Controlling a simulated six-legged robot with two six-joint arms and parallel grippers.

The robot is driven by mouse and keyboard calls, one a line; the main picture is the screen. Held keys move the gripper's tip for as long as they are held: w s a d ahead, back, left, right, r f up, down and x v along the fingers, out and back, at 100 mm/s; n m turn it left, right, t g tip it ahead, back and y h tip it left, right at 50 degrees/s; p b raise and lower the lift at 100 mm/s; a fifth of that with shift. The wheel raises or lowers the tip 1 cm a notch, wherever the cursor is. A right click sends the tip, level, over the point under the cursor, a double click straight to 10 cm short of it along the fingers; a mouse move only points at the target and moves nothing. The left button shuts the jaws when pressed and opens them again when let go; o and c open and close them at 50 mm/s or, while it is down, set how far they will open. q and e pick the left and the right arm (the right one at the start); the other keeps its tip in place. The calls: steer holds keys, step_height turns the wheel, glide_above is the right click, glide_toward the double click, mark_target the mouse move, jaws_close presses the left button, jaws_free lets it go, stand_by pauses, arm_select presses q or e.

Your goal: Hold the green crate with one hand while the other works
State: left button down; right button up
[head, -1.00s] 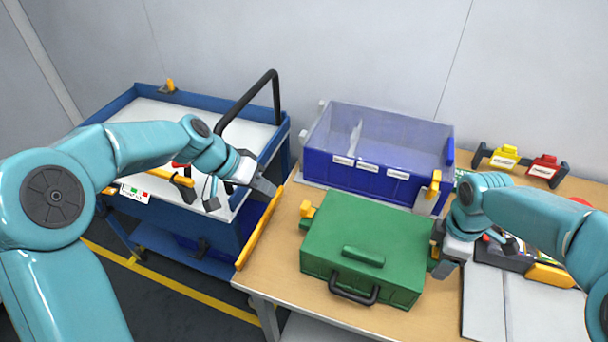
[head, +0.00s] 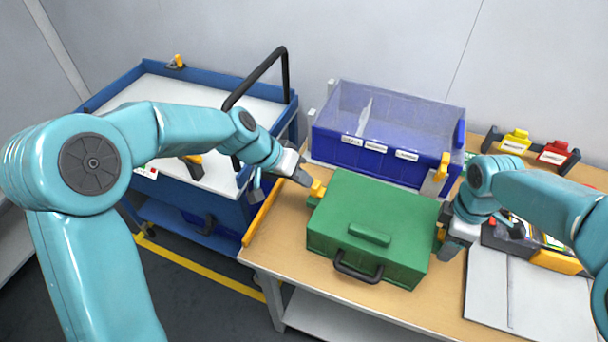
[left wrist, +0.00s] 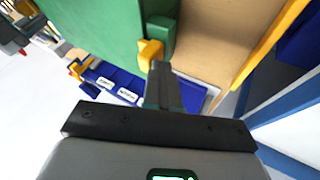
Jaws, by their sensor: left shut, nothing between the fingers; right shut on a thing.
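The green crate (head: 350,215) is closed and stands on the wooden table, with a black handle on its front and a yellow latch (head: 317,188) on its left side. My left gripper (head: 306,181) is shut and empty, its tips close to that latch. In the left wrist view the fingers (left wrist: 160,72) point at the yellow latch (left wrist: 150,54) on the green crate (left wrist: 95,35); I cannot tell whether they touch. My right gripper (head: 443,240) is shut at the crate's right side, on its right latch as far as I can see; the arm hides most of it.
A blue bin with a clear lid (head: 385,155) stands behind the crate. A blue cart (head: 225,175) stands to the left. A grey board (head: 525,295) lies at the right. Bare table (head: 285,240) shows left of the crate.

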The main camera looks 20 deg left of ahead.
arm_select(q)
steer(key=shift+d, duration=0.55)
steer(key=shift+a, duration=0.15)
arm_select(e)
steer(key=shift+a, duration=0.1)
arm_select(q)
steer(key=s+a+r, duration=0.3)
steer(key=a+r, duration=0.5)
steer(key=shift+s+a, duration=0.15)
steer(key=shift+a, duration=0.25)
